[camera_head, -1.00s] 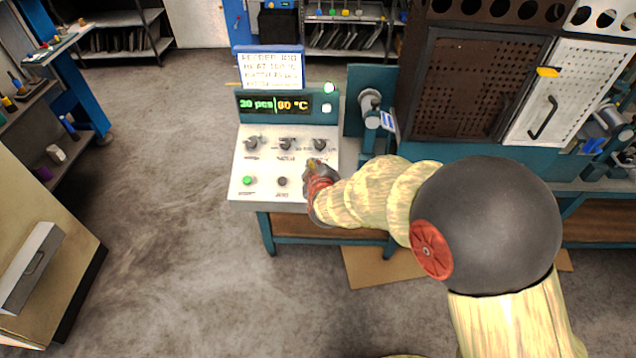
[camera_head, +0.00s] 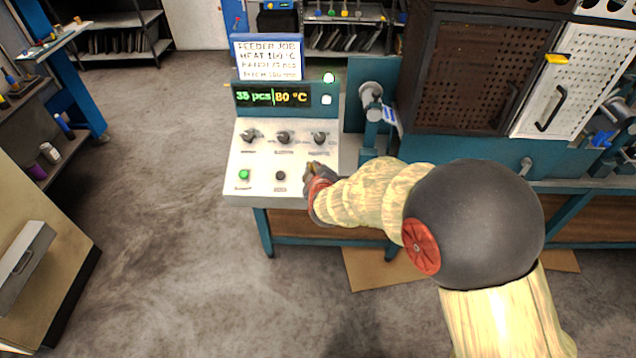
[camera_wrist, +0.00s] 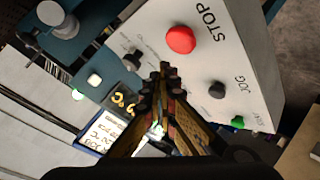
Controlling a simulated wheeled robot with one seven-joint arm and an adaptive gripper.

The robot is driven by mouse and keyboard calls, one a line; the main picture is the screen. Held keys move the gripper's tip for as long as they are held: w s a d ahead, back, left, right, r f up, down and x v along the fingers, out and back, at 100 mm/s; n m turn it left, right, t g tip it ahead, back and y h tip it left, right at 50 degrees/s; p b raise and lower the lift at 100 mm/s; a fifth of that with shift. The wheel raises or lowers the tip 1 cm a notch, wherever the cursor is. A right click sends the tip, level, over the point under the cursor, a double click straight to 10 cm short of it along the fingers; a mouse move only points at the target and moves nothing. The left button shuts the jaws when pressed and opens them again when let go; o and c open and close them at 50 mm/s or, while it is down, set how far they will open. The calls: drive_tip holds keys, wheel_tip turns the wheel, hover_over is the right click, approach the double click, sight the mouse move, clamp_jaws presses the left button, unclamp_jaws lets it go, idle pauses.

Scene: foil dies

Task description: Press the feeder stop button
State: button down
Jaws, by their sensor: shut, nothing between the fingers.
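The red feeder stop button (camera_wrist: 180,40) is on the pale control panel (camera_wrist: 258,70) in the wrist view, beside the printed word STOP. In the head view my gripper covers that spot on the panel (camera_head: 235,187). My gripper (camera_wrist: 164,78) is shut and empty. Its fingertips appear just below the red button in the wrist view; I cannot tell how far above the panel they are. In the head view my gripper (camera_head: 311,168) is over the panel's right side. The display (camera_head: 270,97) reads 35 pcs and 80 °C.
A black JOG button (camera_wrist: 217,90) and a green button (camera_head: 244,174) share the panel with several knobs (camera_head: 284,137). A feeder job card (camera_head: 266,60) stands above the display. A dark perforated cabinet (camera_head: 480,78) is at the right. Floor at the left is open.

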drive_tip(key=shift+w+f+b, duration=0.2)
drive_tip(key=shift+f+b, duration=0.05)
drive_tip(key=shift+f, duration=0.25)
drive_tip(key=shift+w+f+b, duration=0.2)
drive_tip(key=shift+f, duration=0.3)
idle(0.7)
drive_tip(key=shift+w+f, duration=0.1)
drive_tip(key=shift+f, duration=0.3)
drive_tip(key=shift+w+f+b, duration=0.15)
drive_tip(key=shift+f+b, duration=0.2)
drive_tip(key=shift+f, duration=0.25)
idle(0.7)
drive_tip(key=shift+r, duration=0.1)
drive_tip(key=shift+s+r+p, duration=0.3)
drive_tip(key=shift+r+p, duration=0.6)
drive_tip(key=shift+p, duration=0.05)
drive_tip(key=r+p, duration=0.1)
drive_tip(key=s+r+p, duration=0.1)
drive_tip(key=r+p, duration=0.2)
drive_tip(key=shift+s+r, duration=0.3)
drive_tip(key=shift+r, duration=0.1)
